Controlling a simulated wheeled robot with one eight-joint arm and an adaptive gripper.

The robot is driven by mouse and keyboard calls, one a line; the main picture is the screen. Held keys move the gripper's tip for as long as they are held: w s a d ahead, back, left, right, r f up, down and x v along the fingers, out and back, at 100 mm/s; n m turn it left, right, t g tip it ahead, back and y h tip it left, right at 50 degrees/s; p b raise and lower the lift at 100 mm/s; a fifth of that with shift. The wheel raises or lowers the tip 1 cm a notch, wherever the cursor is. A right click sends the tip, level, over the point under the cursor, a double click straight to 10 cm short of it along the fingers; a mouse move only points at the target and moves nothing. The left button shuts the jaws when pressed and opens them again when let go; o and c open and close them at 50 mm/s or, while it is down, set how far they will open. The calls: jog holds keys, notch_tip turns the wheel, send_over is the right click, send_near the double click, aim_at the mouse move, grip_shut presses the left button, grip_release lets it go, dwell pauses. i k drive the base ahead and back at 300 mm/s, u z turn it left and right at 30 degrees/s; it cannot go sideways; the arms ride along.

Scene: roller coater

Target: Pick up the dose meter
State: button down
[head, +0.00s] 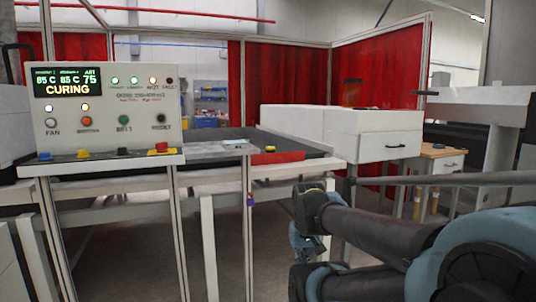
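I cannot tell for sure which thing is the dose meter. A small pale flat item (237,142) lies on a light plate (205,149) at the near end of the dark conveyor bed (290,143), right of the control panel. A small yellow item (270,149) sits just right of it, by a red strip (278,158). My arm reaches in from the lower right. My gripper (308,248) hangs below and in front of the conveyor's near edge, apart from these items. It is small and partly hidden by my arm, so its fingers are unclear.
A control panel (105,112) reading "CURING" stands at left, with coloured items on the ledge below it. White frame legs (246,235) stand under the conveyor. A white cabinet (345,133) is right of the bed, with a wooden bench (440,152) beyond. Red curtains hang behind.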

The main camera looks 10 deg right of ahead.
aim_at(269, 149)
jog(key=k, duration=0.5)
jog(key=z, duration=0.7)
jog(key=i, duration=1.95)
jog(key=u, duration=0.65)
